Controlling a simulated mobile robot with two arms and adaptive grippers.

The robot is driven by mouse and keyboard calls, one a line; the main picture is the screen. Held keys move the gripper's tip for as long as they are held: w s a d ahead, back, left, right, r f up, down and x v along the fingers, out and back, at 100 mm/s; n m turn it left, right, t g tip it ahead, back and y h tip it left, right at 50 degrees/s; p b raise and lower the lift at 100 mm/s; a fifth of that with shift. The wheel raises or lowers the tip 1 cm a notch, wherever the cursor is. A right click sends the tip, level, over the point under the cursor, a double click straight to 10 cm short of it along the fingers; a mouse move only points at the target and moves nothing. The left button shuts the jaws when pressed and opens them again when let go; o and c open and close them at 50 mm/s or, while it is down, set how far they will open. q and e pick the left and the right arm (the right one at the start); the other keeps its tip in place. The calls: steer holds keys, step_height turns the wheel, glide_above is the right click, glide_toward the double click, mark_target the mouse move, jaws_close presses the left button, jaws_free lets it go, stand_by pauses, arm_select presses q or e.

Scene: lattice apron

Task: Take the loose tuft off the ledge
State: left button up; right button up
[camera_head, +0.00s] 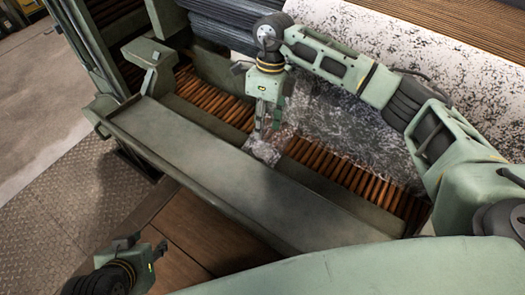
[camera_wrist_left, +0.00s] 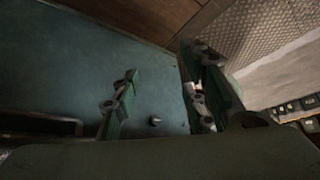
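The tuft (camera_head: 263,151) is a small speckled grey-white clump at the inner edge of the green ledge (camera_head: 205,150), beside the brown slats. My right gripper (camera_head: 266,131) points down just above it. Its fingers look apart, with a gap between them; whether they touch the tuft I cannot tell. My left gripper (camera_head: 142,246) is low at the left of the head view, in front of the ledge, open and empty. Its two fingers also show apart in the left wrist view (camera_wrist_left: 163,95), over a blue-green surface.
A slatted apron (camera_head: 345,177) runs behind the ledge, with a speckled grey fleece sheet (camera_head: 345,125) lying on it. A green post (camera_head: 148,65) stands at the ledge's far left end. Brown boards (camera_head: 205,235) lie in front, and a metal tread floor (camera_head: 75,205) is at left.

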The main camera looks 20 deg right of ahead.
mark_target(264, 144)
steer(key=x, duration=0.2)
steer(key=shift+f, duration=0.3)
steer(key=x, duration=0.1)
steer(key=b+x, duration=0.1)
steer(key=x, duration=0.2)
steer(key=shift+s+d+f, duration=0.2)
steer(key=shift+s+f, duration=0.05)
steer(key=shift+s, duration=0.2)
steer(key=shift+f, duration=0.15)
arm_select(q)
steer(key=w+d+r+t+h, duration=0.1)
steer(key=w+d+r+t, duration=0.1)
steer(key=w+r+t, duration=0.2)
steer(key=w+r, duration=0.1)
steer(key=w, duration=0.2)
steer(key=shift+w+d, duration=0.2)
steer(key=shift+d, duration=0.1)
arm_select(e)
steer(key=shift+c, duration=0.3)
steer(key=c, duration=0.4)
